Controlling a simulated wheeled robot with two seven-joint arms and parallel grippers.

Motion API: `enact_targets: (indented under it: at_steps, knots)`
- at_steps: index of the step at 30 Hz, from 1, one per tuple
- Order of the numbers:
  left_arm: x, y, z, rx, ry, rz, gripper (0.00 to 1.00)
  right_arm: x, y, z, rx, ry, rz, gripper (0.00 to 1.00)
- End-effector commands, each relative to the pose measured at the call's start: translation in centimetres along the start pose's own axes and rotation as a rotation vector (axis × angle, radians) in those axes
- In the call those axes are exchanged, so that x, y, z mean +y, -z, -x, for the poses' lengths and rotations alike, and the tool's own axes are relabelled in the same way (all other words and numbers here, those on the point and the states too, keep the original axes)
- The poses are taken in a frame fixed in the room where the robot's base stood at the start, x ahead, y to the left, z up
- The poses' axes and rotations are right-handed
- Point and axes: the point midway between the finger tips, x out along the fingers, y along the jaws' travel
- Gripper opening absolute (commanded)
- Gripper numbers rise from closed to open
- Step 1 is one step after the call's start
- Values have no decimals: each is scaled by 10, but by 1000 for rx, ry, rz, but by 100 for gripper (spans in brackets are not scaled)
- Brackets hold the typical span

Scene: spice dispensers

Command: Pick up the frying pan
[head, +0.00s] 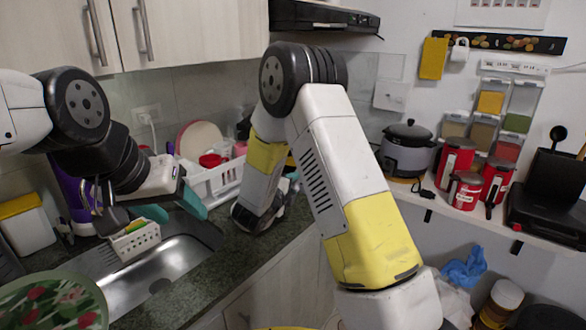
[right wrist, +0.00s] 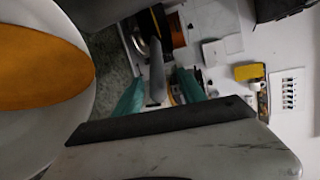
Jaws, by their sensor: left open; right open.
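No frying pan can be made out in the head view, where my right arm covers the space below the range hood. In the right wrist view, a long grey handle-like piece (right wrist: 157,82) runs from a dark shape near the top; it may belong to the frying pan, but I cannot tell for sure. My right gripper (right wrist: 160,93) is open, its teal fingertips on either side of that piece, with no clear contact. In the head view the right fingers are mostly hidden behind my arm. My left gripper (head: 174,208) is open and empty above the sink.
The sink (head: 165,275) holds a white caddy (head: 135,243) under my left gripper. A dish rack (head: 215,185) stands behind. A rice cooker (head: 408,150) and red canisters (head: 455,160) sit on the right shelf. The range hood (head: 325,16) hangs above. The counter front (head: 225,270) is clear.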

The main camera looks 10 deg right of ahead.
Motion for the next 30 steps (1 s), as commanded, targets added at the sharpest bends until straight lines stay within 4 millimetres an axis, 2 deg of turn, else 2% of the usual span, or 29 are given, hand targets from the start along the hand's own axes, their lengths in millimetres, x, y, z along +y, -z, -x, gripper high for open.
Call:
enact_targets:
  at_steps: [9,18,19,26,30]
  knots:
    - [0,0,0,0,0,0,57,5,7,-44,1,0,-3,48]
    - [0,0,0,0,0,0,57,5,6,-50,0,-1,-1,48]
    - [0,0,0,0,0,0,57,5,6,-50,0,-1,-1,46]
    - [0,0,0,0,0,0,57,5,6,-50,0,-1,-1,1]
    - [0,0,0,0,0,0,57,5,6,-50,0,-1,-1,0]
